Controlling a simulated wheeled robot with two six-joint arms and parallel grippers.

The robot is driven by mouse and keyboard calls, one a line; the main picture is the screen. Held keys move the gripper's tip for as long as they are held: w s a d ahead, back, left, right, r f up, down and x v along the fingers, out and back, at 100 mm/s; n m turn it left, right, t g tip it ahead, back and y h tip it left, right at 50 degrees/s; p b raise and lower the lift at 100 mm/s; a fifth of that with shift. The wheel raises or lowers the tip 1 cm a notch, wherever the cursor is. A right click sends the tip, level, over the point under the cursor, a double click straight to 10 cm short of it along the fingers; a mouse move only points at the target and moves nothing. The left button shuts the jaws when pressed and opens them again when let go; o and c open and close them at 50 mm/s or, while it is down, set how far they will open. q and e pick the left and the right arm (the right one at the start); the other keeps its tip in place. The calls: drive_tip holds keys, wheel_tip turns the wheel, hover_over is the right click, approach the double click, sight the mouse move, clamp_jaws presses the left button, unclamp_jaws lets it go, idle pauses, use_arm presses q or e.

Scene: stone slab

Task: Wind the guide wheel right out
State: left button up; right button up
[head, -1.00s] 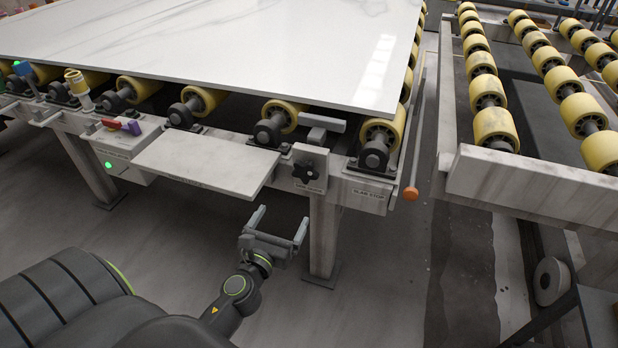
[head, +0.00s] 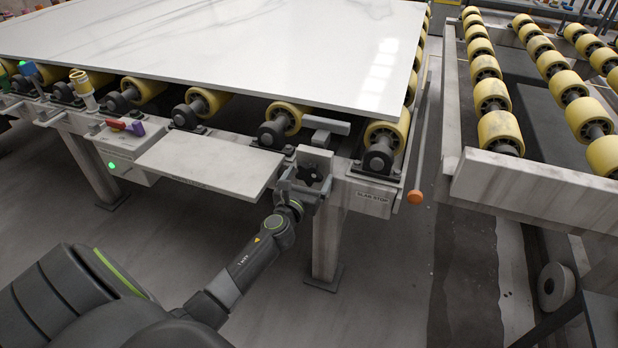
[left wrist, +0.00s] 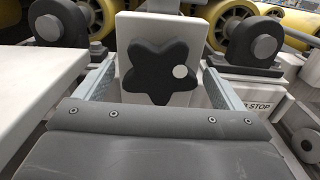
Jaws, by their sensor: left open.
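The guide wheel is a black star-shaped knob (head: 309,173) with a pale dot near its edge, on a pale upright plate (head: 316,156) at the front of the roller table. It shows large in the left wrist view (left wrist: 158,72). My left gripper (head: 306,180) is open in front of the plate, one finger on each side of the knob. In the left wrist view its fingers (left wrist: 160,88) stand apart from the knob on both sides. The label under the knob is hidden behind the gripper. My right gripper is not in view.
A white slab (head: 230,45) lies on yellow rollers above. A pale shelf (head: 205,163) juts out left of the knob. An orange-tipped lever (head: 415,196) hangs at right, past the slab stop label (head: 369,197). A second roller table (head: 545,190) stands further right.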

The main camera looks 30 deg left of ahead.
use_arm(q)
drive_tip(key=shift+w+a, duration=0.1)
drive_tip(key=shift+w, duration=0.3)
drive_tip(key=c, duration=1)
drive_tip(key=shift+o, duration=0.2)
